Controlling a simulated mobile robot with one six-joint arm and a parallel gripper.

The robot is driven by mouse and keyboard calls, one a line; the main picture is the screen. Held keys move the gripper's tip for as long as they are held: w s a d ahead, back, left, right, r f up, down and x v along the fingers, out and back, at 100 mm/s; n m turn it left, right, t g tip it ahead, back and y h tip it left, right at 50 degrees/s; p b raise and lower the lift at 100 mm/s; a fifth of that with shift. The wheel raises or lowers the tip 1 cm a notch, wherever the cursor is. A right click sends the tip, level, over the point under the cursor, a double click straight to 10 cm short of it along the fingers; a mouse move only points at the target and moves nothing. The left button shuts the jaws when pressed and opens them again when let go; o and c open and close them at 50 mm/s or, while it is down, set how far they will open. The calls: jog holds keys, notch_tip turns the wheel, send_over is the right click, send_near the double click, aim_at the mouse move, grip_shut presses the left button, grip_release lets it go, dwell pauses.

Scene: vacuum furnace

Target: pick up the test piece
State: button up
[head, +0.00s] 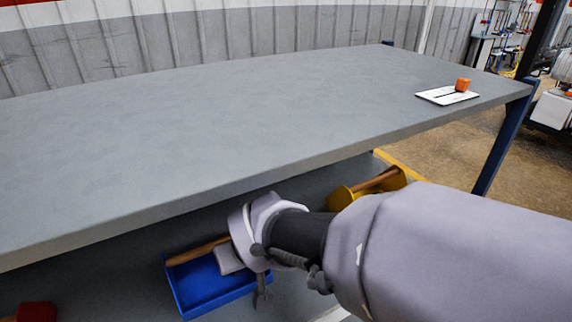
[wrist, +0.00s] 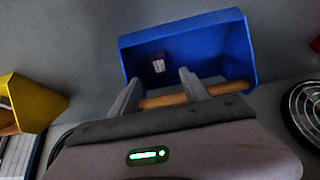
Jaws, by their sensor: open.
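A small brown block with a white label (wrist: 158,63) lies inside a blue tray (wrist: 235,45) in the wrist view; I take it as the test piece, though I cannot be sure. My gripper (wrist: 158,80) is open, its two fingers reaching over the near part of the tray, with the block beyond the tips and nothing between them. A wooden handle (wrist: 190,94) crosses the tray behind the fingers. In the head view the blue tray (head: 212,290) sits on the lower shelf under my wrist, and the block is hidden there.
A yellow bin (head: 345,199) stands beyond the tray, also at left in the wrist view (wrist: 40,103). A round grille (wrist: 306,110) is at right.

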jog(key=b+x, duration=0.3)
jog(key=x, duration=0.5)
jog(key=shift+w+f+b, duration=0.1)
jog(key=shift+f+b, duration=0.05)
jog(key=shift+b, duration=0.25)
jog(key=shift+c, duration=0.2)
grip_shut()
